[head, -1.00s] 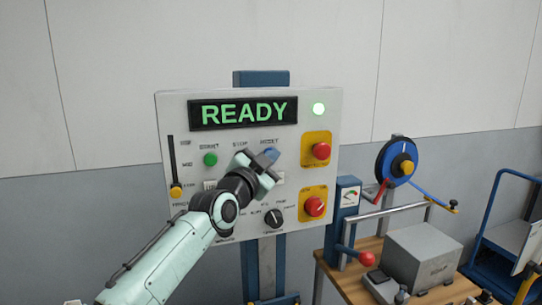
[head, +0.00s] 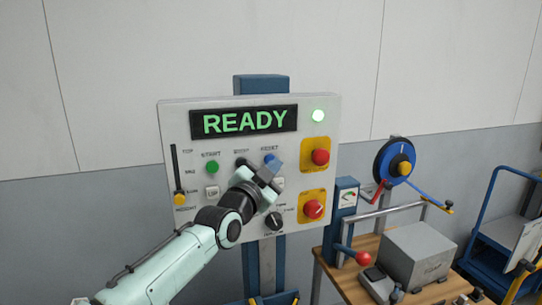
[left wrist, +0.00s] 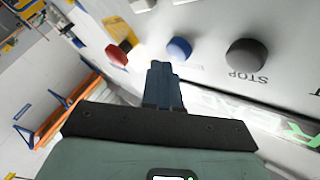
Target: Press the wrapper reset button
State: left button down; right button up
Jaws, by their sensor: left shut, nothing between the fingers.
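The control panel (head: 328,125) is a light grey board with a display (head: 243,121) that reads READY in green. The blue button (head: 268,157) sits under the RESET label, partly behind my gripper. It shows whole in the left wrist view (left wrist: 179,50), beside the black STOP button (left wrist: 246,55). My left gripper (head: 275,168) is shut and empty, in front of the panel just below the blue button. In the left wrist view its fingertips (left wrist: 161,72) are close to the blue button, with a small gap visible. My right gripper is not in view.
A green START button (head: 212,167) is on the panel's left, and two red knobs on yellow plates, upper (head: 320,157) and lower (head: 314,209), are on its right. A wooden bench (head: 333,274) with a grey box (head: 415,254) stands to the right.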

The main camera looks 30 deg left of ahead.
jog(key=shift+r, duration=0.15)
pick_arm(q)
jog(key=shift+s, duration=0.1)
jog(key=s+d+p, duration=0.1)
jog(key=d, duration=0.1)
jog(key=s+d+p, duration=0.2)
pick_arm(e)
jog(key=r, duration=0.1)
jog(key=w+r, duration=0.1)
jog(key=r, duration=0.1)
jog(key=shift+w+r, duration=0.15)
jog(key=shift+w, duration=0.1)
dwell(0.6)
